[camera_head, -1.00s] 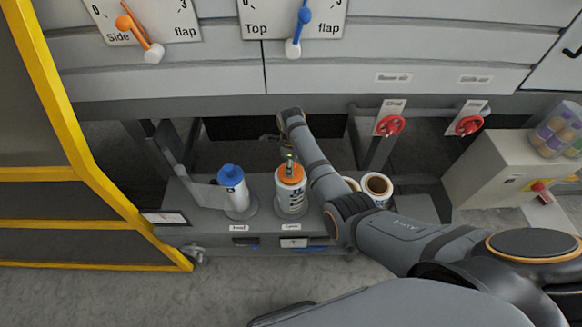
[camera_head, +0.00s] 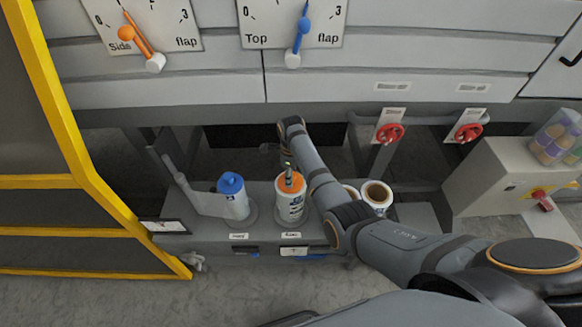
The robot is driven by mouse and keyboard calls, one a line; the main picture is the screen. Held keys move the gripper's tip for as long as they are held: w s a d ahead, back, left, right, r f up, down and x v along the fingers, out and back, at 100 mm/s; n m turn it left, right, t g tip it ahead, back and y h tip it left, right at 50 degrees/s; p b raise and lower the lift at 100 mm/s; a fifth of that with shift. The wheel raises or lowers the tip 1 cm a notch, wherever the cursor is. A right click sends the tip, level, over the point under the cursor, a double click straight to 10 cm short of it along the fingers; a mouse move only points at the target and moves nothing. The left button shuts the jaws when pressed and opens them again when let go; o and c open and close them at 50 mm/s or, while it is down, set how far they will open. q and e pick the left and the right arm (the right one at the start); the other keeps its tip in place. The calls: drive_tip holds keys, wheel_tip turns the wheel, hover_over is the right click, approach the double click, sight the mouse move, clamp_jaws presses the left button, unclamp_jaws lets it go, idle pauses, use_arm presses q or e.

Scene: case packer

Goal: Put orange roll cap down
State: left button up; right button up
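The orange roll cap (camera_head: 298,184) sits on top of a white labelled roll (camera_head: 290,207), which stands upright on a grey low shelf. A small upright post shows at the middle of the cap. My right arm comes in from the lower right, and its wrist is bent just behind the cap. My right gripper (camera_head: 287,164) is at or just above the cap, small and partly hidden by the arm. I cannot tell whether its fingers touch or hold the cap. My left gripper is not in view.
A white roll with a blue cap (camera_head: 231,184) stands to the left. Open rolls (camera_head: 376,193) stand to the right, partly behind my arm. Red handwheels (camera_head: 390,134) hang behind. A yellow guard frame (camera_head: 75,150) bounds the left side.

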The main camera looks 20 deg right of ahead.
wheel_tip(320, 180, up, 11)
drive_tip(key=b, duration=0.1)
idle(0.5)
drive_tip(key=s+d+f+n+t, duration=0.1)
drive_tip(key=s+d+f+n, duration=0.25)
drive_tip(key=s+n, duration=0.3)
drive_tip(key=s+d+f+n+t, duration=0.1)
drive_tip(key=s+d+f+n, duration=0.2)
drive_tip(key=s+f+n, duration=0.3)
drive_tip(key=s+r+n+t, duration=0.2)
drive_tip(key=s+r+n, duration=0.2)
drive_tip(key=s+n, duration=0.95)
drive_tip(key=s+d+f+m+g+h+b, duration=0.1)
drive_tip(key=s+d+f+b, duration=0.1)
drive_tip(key=f, duration=1.2)
drive_tip(key=s+d+f+m+g+b, duration=0.1)
drive_tip(key=f, duration=1.3)
drive_tip(key=s+d+f+b, duration=0.1)
drive_tip(key=s+f+b, duration=0.1)
drive_tip(key=s+f, duration=1.7)
drive_tip(key=shift+d+g, duration=0.25)
drive_tip(key=shift+g, duration=0.15)
